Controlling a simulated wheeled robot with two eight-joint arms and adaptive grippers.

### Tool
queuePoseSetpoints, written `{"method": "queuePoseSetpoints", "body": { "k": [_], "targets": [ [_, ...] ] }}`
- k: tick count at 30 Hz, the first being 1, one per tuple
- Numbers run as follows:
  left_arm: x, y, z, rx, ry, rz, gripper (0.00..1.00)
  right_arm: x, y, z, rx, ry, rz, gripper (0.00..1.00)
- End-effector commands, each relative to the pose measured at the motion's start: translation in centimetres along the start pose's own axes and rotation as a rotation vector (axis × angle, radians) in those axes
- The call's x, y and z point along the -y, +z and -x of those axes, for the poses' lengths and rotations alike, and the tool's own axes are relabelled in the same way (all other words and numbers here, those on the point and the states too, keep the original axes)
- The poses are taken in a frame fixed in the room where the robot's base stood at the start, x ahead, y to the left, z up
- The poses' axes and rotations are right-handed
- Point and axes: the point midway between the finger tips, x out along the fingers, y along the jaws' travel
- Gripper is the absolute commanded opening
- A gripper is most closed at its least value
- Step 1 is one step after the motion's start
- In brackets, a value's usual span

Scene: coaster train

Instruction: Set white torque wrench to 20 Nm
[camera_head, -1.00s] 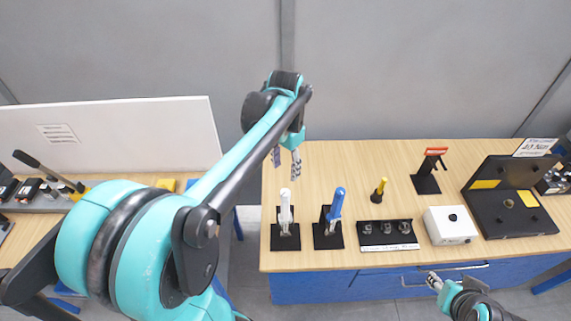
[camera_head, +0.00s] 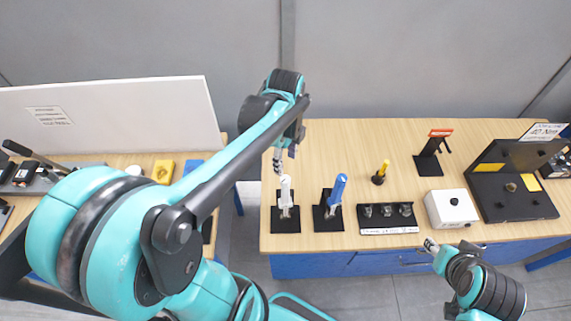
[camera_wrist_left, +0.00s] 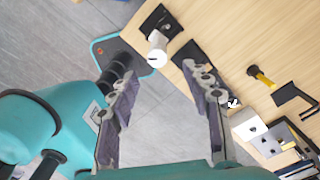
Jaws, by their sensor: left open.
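The white torque wrench (camera_head: 286,192) stands upright in a black stand (camera_head: 284,225) at the left front of the wooden table. In the left wrist view the white wrench (camera_wrist_left: 157,48) shows end-on, ahead of the open fingers. My left gripper (camera_head: 285,155) is open and empty, just above and behind the wrench top in the head view. It also shows in the left wrist view (camera_wrist_left: 162,92). My right gripper (camera_head: 431,246) is low by the table's front edge; its fingers are too small to judge. The scale on the wrench is not readable.
A blue wrench (camera_head: 337,190) stands close to the right. Beyond it are a socket tray (camera_head: 388,231), a yellow-handled tool (camera_head: 381,173), a white box with a black knob (camera_head: 434,209), a black stand (camera_head: 428,166) and a black fixture (camera_head: 492,205). The table's back left is clear.

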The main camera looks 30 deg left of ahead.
Motion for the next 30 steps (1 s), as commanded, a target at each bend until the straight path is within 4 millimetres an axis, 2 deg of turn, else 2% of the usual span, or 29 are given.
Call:
{"method": "queuePoseSetpoints", "body": {
  "k": [3,6,8,18,21,30],
  "targets": [
    [-0.7,-0.4,-0.4,0.000,0.000,-0.159,0.49,0.0,-0.1,0.2,0.000,0.000,0.000,0.40],
    [-0.9,-0.5,-0.8,0.000,0.000,-0.219,0.49,0.0,-0.1,0.2,0.000,0.000,0.000,0.40],
    [-0.9,-0.5,-1.3,0.000,0.000,-0.230,0.49,0.0,-0.1,0.2,0.000,0.000,0.000,0.40],
    [-0.8,-0.4,-6.7,0.000,0.000,-0.228,0.49,0.0,0.1,-0.1,0.000,0.000,0.000,0.40],
    [-0.8,-0.4,-7.7,0.000,0.000,-0.227,0.49,0.0,0.2,-0.2,0.000,0.000,0.000,0.40],
    [-0.9,-0.5,-8.4,0.000,0.000,-0.226,0.49,0.0,0.2,-0.2,0.000,0.000,0.000,0.40]
  ]
}}
